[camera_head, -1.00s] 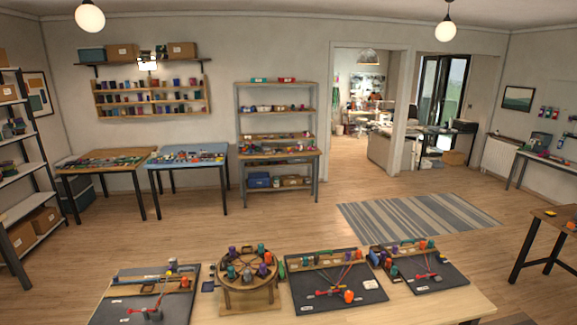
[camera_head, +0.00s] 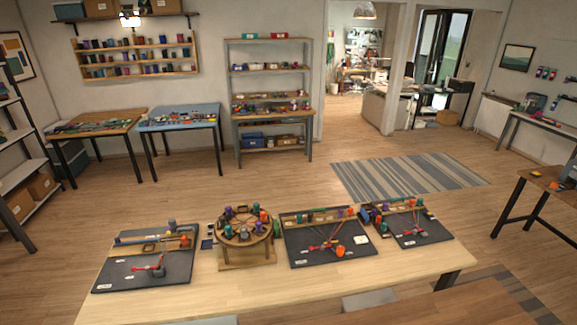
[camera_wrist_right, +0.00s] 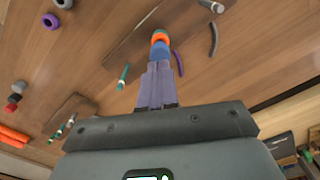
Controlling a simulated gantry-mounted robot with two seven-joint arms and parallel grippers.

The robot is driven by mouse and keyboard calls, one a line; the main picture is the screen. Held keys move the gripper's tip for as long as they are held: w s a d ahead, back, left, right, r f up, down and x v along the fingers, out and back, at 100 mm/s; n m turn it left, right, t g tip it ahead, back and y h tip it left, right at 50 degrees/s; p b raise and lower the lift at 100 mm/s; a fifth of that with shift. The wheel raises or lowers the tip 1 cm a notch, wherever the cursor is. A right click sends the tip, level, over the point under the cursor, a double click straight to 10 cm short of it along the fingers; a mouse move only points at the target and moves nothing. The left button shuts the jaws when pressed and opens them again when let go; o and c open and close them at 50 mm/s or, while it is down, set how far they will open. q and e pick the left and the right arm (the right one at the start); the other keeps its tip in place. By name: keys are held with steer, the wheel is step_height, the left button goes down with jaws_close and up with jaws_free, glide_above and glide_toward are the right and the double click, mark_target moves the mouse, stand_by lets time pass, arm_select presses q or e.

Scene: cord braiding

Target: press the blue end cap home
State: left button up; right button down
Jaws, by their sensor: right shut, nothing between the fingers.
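My right gripper (camera_wrist_right: 158,64) shows in the right wrist view with its two fingers together and nothing between them. A blue piece (camera_wrist_right: 160,50), which looks like the blue end cap, lies right in line beyond the fingertips. I cannot tell whether they touch. An orange ring-like piece (camera_wrist_right: 159,37) sits directly beyond the blue piece, and how far the two are joined is hidden. In the head view neither gripper shows, and I cannot pick out the blue cap among the small parts there.
The wrist view shows a wooden surface with a purple ring (camera_wrist_right: 50,20), a teal stick (camera_wrist_right: 123,77), a purple curved piece (camera_wrist_right: 178,63) and orange rods (camera_wrist_right: 12,135). The head view shows a long bench (camera_head: 160,305) with dark boards and a round wooden stand (camera_head: 245,257). Its front strip is clear.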

steer(key=shift+r+p, duration=1.55)
steer(key=shift+r, duration=0.2)
step_height(320, 180, up, 2)
steer(key=shift+p, duration=0.6)
